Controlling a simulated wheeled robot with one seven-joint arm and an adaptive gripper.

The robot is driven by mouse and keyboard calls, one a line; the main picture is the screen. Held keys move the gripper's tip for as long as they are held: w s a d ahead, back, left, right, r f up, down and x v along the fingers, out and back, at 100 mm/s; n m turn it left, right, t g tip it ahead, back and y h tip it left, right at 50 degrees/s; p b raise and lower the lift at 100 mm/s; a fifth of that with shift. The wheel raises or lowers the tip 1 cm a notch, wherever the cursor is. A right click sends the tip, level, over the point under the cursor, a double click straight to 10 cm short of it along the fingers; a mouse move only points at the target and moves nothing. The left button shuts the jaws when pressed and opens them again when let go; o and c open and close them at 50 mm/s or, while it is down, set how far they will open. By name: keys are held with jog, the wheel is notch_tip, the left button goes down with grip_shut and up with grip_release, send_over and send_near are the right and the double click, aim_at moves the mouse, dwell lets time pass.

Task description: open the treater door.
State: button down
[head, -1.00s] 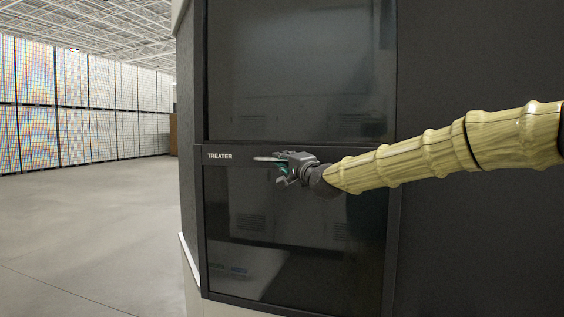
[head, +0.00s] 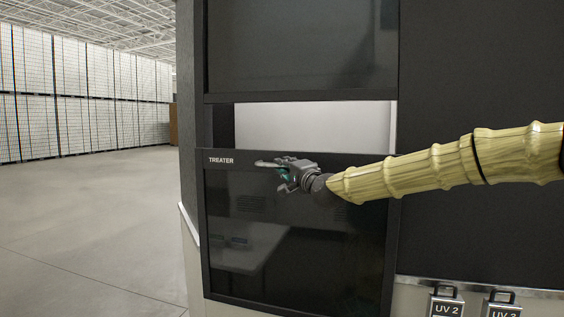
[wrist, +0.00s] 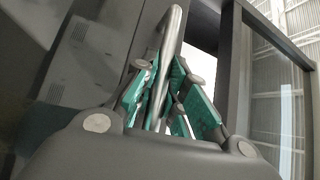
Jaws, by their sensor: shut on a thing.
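The treater door is split into an upper dark glass panel (head: 300,45) and a lower dark panel (head: 300,240) with the TREATER label on its top rail. A gap (head: 315,127) between them shows a pale interior. A metal handle (head: 268,163) sits on the lower panel's top rail. My gripper (head: 284,172) is at that handle. In the wrist view the handle (wrist: 172,35) runs between the green-padded fingers, and my gripper (wrist: 165,95) is shut on it. Part of the handle is hidden by the gripper.
Open floor (head: 90,220) lies to the left, with tall white stacks (head: 80,95) far behind.

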aim_at(285, 279)
notch_tip(285, 279, down, 38)
jog(key=b, duration=2.1)
jog(key=shift+b, duration=0.3)
jog(key=c, duration=1.5)
grip_release()
jog(key=shift+o, duration=0.2)
jog(key=shift+r, duration=0.1)
jog(key=v, duration=1.2)
